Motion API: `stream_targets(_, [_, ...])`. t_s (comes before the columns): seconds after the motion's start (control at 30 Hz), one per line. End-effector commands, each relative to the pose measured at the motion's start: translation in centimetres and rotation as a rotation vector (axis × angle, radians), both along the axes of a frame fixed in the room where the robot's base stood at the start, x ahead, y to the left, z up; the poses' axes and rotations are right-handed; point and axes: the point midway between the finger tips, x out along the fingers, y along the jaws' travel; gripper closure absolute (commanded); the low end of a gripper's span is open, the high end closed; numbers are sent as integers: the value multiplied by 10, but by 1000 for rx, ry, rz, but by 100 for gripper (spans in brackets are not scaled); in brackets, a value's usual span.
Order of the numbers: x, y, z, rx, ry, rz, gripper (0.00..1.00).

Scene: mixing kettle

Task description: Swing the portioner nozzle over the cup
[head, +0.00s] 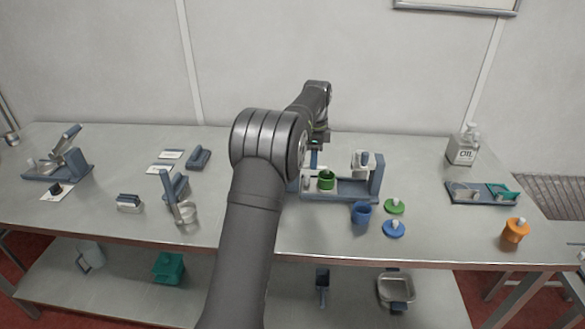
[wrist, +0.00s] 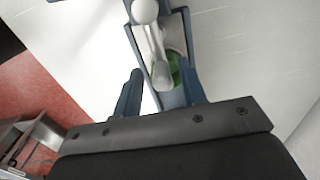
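The portioner is a blue-grey stand (head: 345,190) right of my arm in the head view, with a pale grey head (head: 362,160) by its right post. A green cup (head: 326,181) stands on the stand's base, left of that head. In the wrist view, a pale grey arm with a round knob (wrist: 145,11) and a nozzle-like end (wrist: 161,72) points down between my fingers. A piece of green (wrist: 174,66) shows behind it. My gripper (wrist: 160,70) is open around this end, with a gap at the left finger; contact on the right is unclear. My arm hides the stand's left part.
A blue cup (head: 361,213) and green (head: 395,206) and blue (head: 394,229) lids lie in front of the stand. An oil bottle (head: 462,147), a blue tray (head: 482,195) and an orange pot (head: 515,230) stand at right. Other devices stand at left.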

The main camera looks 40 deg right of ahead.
Motion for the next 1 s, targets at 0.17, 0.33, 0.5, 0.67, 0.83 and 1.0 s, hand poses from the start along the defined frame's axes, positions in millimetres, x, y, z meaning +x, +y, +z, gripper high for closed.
stream_targets(0.17, [0,0,16,-3,-1,0,62])
stream_targets(0.33, [0,0,33,-3,-1,0,62])
stream_targets(0.5, [0,0,50,-3,-1,0,62])
stream_targets(0.67, [0,0,64,-1,-1,0,62])
stream_targets(0.83, [0,0,70,0,0,0,62])
stream_targets(1.0, [0,0,81,-1,-1,0,62])
